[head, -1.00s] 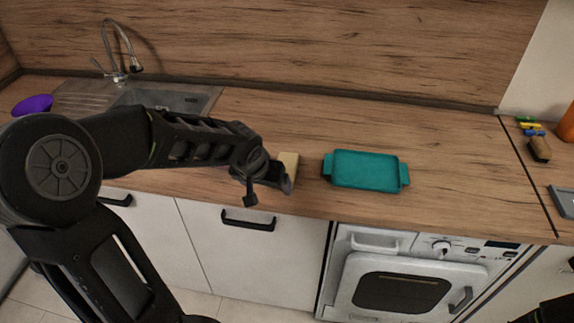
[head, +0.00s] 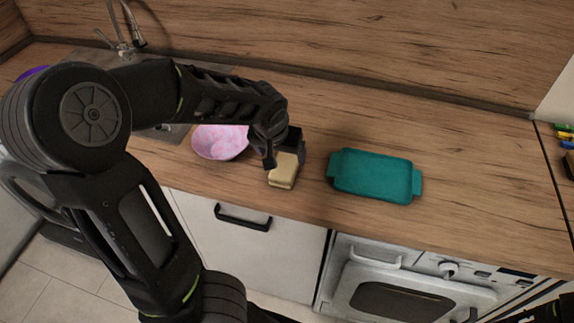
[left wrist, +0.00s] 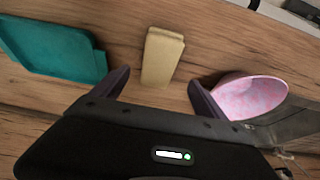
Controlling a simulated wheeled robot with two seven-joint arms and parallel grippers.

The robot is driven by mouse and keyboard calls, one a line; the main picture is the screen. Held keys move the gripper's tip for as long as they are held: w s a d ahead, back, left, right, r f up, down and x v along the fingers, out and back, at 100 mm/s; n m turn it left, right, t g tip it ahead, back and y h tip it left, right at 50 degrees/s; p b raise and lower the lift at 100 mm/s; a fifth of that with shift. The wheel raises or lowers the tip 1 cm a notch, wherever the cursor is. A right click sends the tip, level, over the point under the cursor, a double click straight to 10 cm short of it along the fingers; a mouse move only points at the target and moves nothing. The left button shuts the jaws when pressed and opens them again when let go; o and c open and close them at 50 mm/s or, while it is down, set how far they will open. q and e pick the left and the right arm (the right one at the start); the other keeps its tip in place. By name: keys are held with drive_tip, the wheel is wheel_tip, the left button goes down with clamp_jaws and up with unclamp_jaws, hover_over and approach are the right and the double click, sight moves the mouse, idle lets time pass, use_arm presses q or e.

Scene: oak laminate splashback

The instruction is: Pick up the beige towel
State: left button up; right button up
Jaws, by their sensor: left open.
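The beige towel (head: 284,171), a small folded block, lies on the wooden counter between the pink bowl and the teal tray. In the left wrist view the towel (left wrist: 161,57) sits ahead of my left gripper, between the lines of its two fingers. My left gripper (head: 287,150) is right at the towel in the head view, partly covering its far end. In the left wrist view my left gripper (left wrist: 158,92) has its fingers spread wide, with nothing held. My right gripper does not show clearly; only a dark arm part is at the lower right corner.
A pink bowl (head: 219,142) stands just left of the towel, close to my left gripper's finger. A teal tray (head: 374,176) lies to the right. The sink and faucet (head: 122,30) are at the back left. Counter behind the tray is clear.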

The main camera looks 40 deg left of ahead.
sight(285, 163)
use_arm(q)
drive_tip(key=b+x, duration=0.1)
drive_tip(key=x, duration=0.1)
drive_tip(key=shift+w+f+b, duration=0.15)
drive_tip(key=shift+f+b, duration=0.2)
drive_tip(key=shift+f, duration=0.05)
drive_tip(key=shift+w, duration=0.1)
drive_tip(key=b+x, duration=0.3)
drive_tip(key=x, duration=0.1)
drive_tip(key=shift+f, duration=0.15)
drive_tip(key=shift+w+f, duration=0.15)
drive_tip(key=shift+f, duration=0.25)
drive_tip(key=shift+r, duration=0.1)
drive_tip(key=shift+f, duration=0.25)
idle(0.3)
